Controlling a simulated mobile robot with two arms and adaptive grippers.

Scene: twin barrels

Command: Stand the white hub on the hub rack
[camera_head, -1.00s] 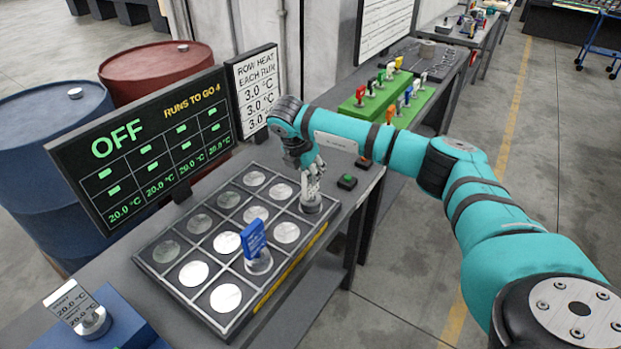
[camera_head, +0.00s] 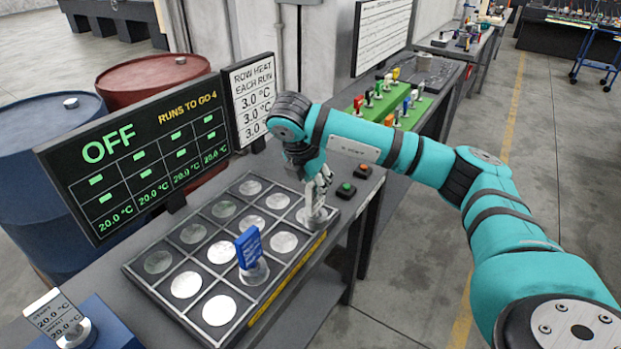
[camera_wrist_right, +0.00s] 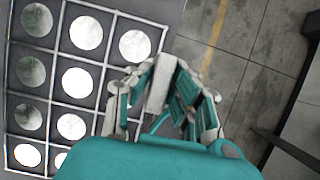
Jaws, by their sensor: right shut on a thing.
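My right gripper (camera_head: 318,196) is shut on the white hub (camera_head: 316,215), at the right corner of the gridded plate (camera_head: 229,328). The wrist view shows the pale hub (camera_wrist_right: 158,88) between the fingers (camera_wrist_right: 162,92), which partly hide it. I cannot tell whether its base touches the plate. Two green racks (camera_head: 401,117) holding several coloured upright pieces stand farther back on the bench; which is the hub rack is not clear. A blue piece (camera_head: 249,247) stands in a front cell of the plate. My left gripper is not in view.
A black display (camera_head: 140,150) reading OFF stands behind the plate, with two barrels (camera_head: 150,80) beyond. Small button boxes (camera_head: 346,189) sit right of the plate. A blue block (camera_head: 95,325) with a tagged piece is at front left. Floor right of the bench is open.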

